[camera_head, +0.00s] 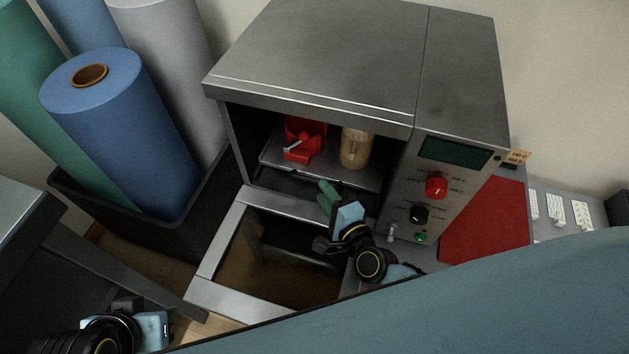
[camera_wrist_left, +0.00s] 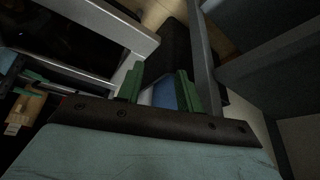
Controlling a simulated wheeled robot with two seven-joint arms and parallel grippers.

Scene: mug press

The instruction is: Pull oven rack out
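The oven (camera_head: 330,60) is a grey metal box with its front open. Inside, the grey rack (camera_head: 270,158) lies level and carries a red object (camera_head: 303,138) and a tan cylinder (camera_head: 356,148). My right gripper (camera_head: 328,196) is at the rack's front edge, its green fingers close together. Whether they grip the edge is unclear. My left gripper (camera_head: 140,328) is low at the left, well away from the oven; its fingers are hidden there. In the left wrist view its green fingers (camera_wrist_left: 160,90) are apart, with nothing held between them.
A grey frame (camera_head: 216,240), seemingly the lowered oven door, extends in front of the opening. Blue, green and grey rolls (camera_head: 125,135) stand in a dark bin (camera_head: 120,215) at the left. The control panel (camera_head: 450,185) is right of the opening. My right arm covers the lower right.

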